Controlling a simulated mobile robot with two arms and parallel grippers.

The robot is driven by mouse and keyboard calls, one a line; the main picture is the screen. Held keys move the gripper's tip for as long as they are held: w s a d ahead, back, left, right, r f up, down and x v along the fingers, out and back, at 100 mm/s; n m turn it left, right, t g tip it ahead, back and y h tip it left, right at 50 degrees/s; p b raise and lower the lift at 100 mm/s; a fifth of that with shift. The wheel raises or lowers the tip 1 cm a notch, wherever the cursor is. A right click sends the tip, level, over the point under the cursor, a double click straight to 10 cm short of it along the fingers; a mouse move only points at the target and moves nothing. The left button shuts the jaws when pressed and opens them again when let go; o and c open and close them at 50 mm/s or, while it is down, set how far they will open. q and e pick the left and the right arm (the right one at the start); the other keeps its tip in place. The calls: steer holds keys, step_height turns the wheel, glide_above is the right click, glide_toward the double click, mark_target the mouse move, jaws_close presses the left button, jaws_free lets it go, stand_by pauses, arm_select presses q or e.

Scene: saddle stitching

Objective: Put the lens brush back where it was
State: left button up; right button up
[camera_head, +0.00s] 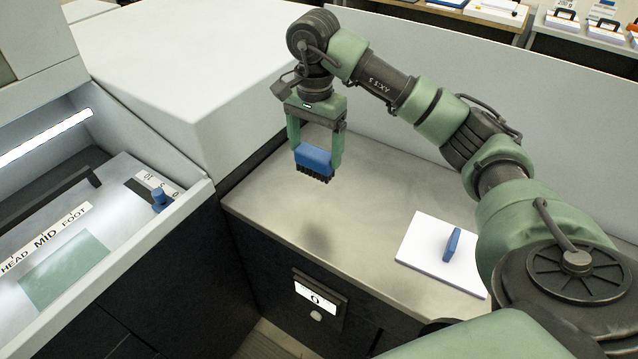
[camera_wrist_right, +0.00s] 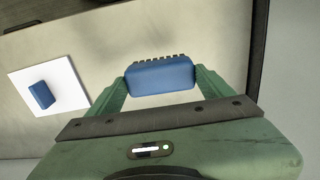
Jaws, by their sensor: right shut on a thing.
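The lens brush (camera_head: 314,160) has a blue body and dark bristles. My right gripper (camera_head: 315,158) is shut on it and holds it above the grey counter (camera_head: 370,195), bristles pointing down. A gap shows between the bristles and the counter top. In the right wrist view the brush (camera_wrist_right: 160,76) sits between the two green fingers, its bristles facing away from the palm. My left gripper is in neither view.
A white pad (camera_head: 428,262) with a blue block-like piece (camera_head: 452,245) lies at the counter's right. A lit machine bay at left holds labels and a blue knob (camera_head: 160,199). A white housing (camera_head: 190,60) stands behind left. The counter's middle is clear.

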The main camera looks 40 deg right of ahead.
mark_target(317, 173)
steer(key=f, duration=0.2)
steer(key=f+p, duration=0.1)
steer(key=f, duration=0.4)
steer(key=shift+s+d+p, duration=0.1)
steer(key=shift+d+p, duration=0.15)
steer(key=shift+p, duration=0.15)
steer(key=shift+f, duration=0.3)
step_height(317, 173, down, 4)
steer(key=shift+r+p, duration=0.15)
steer(key=shift+p, duration=0.4)
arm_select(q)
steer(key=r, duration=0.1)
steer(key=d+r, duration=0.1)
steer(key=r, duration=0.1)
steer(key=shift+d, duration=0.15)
